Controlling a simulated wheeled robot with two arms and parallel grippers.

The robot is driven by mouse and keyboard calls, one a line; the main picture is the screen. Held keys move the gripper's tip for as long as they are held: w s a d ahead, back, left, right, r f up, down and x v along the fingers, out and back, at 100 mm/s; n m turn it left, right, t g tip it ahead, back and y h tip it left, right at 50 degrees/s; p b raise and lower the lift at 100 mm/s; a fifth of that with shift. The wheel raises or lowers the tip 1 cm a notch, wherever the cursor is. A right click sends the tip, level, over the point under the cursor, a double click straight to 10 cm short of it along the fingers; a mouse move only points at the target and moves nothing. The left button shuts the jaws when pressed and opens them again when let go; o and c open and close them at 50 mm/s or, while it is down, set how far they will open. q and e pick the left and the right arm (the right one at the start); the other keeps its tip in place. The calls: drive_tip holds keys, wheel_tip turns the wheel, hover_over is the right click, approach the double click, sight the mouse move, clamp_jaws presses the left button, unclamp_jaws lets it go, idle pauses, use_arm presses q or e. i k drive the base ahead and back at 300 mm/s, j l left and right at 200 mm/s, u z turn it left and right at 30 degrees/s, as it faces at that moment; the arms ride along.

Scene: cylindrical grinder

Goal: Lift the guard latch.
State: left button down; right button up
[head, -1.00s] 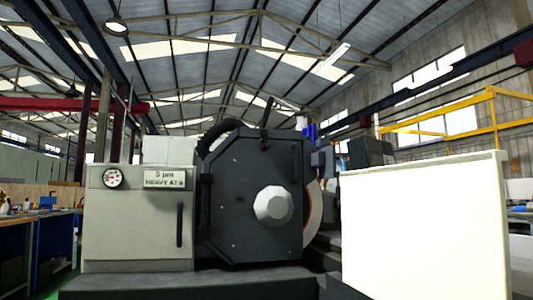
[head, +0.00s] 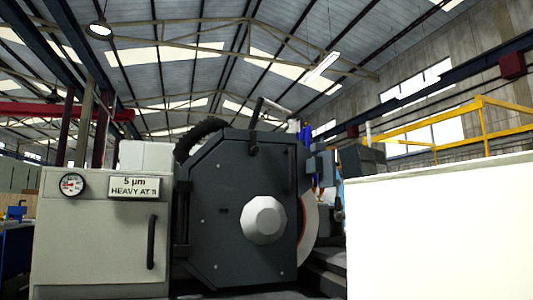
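The grinder's dark grey wheel guard (head: 222,190) fills the middle of the head view, with a pale faceted hub (head: 265,220) on its face. A small dark lever (head: 255,125) stands up at the guard's top edge, tilted slightly right, with a short dark piece below it on the face. It looks like the guard latch, but its exact parts are too small to tell. Part of the grinding wheel (head: 309,230) shows at the guard's right edge. Neither of my grippers is in view.
A light grey cabinet (head: 90,235) with a gauge (head: 71,184), a sign and a black vertical handle (head: 151,242) stands left of the guard. A black hose (head: 200,135) curves above it. A large white panel (head: 440,235) blocks the lower right.

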sight(254, 149)
drive_tip(key=i+j, duration=0.1)
drive_tip(key=i, duration=0.8)
drive_tip(key=j+z, duration=0.05)
